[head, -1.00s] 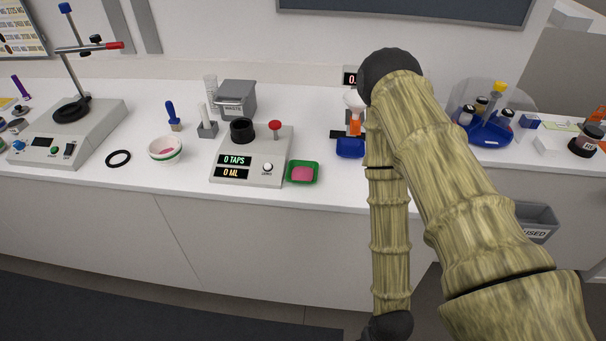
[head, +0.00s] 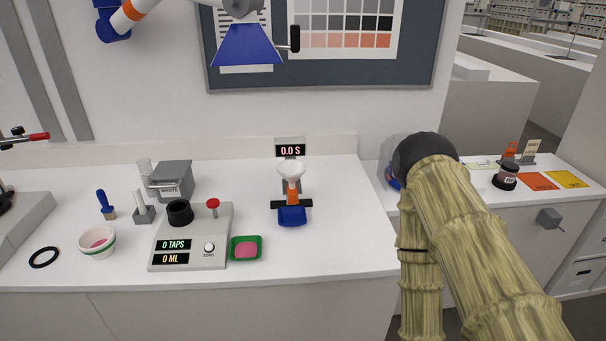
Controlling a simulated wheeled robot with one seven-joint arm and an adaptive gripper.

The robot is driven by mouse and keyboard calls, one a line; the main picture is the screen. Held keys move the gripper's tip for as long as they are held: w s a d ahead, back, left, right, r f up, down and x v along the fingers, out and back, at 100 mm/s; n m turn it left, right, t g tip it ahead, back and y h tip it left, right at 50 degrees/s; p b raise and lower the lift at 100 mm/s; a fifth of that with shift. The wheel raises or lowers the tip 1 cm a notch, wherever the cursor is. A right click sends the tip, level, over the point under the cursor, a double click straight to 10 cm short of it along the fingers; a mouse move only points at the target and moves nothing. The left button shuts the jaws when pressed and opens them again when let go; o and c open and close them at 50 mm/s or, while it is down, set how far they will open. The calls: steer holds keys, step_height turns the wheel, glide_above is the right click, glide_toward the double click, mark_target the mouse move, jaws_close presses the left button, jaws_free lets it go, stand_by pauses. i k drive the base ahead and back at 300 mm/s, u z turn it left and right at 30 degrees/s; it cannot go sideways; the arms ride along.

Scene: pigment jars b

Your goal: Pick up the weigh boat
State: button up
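A small square green dish (head: 235,256) holds pink powder (head: 246,250) and sits on the white counter, just right of the tap device. It looks like a weigh boat. A blue dish (head: 291,217) sits below the white funnel (head: 291,171) of a stand further right; it could also be a weigh boat. My arm shows at the right of the head view, with its dark elbow over the counter's right part. My gripper is out of the picture.
The tap device (head: 190,236) reads 0 TAPS and 0 ML. A dark jar (head: 506,176) stands far right. The counter right of the funnel stand is bare.

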mark_target(241, 247)
steer(key=u, duration=3.55)
steer(key=k, duration=1.5)
steer(key=z, duration=1.7)
